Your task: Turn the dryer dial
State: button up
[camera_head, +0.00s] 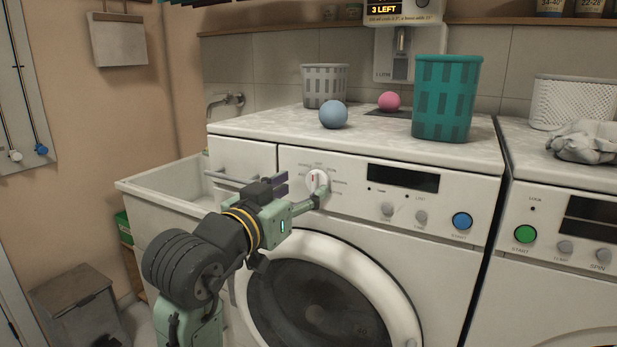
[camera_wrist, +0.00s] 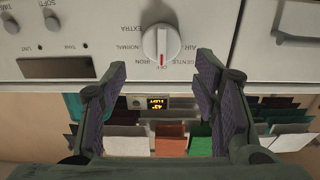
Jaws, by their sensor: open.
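The dryer dial (camera_head: 317,178) is a round white knob with a raised grip bar and a red mark, at the upper left of the white dryer's front panel (camera_head: 352,192). In the wrist view the dial (camera_wrist: 161,43) is at top centre, ringed by printed labels, with its red mark at the lower end of the bar. My gripper (camera_head: 303,190) is in front of the panel beside the dial; one finger partly covers the dial's lower edge in the head view. In the wrist view my gripper (camera_wrist: 162,66) has purple-padded fingers spread apart, with nothing between them. Contact with the dial cannot be made out.
Below the panel is the dryer's round door (camera_head: 330,300). Smaller knobs (camera_head: 387,209) and a blue button (camera_head: 461,221) are right of the dial. A teal basket (camera_head: 446,97) and a blue ball (camera_head: 333,114) stand on top. A sink (camera_head: 165,190) is at left.

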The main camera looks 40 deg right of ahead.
aim_at(313, 180)
jog(key=shift+p+x, duration=0.35)
jog(key=shift+x, duration=2)
jog(key=shift+w, duration=0.1)
jog(key=c, duration=1.1)
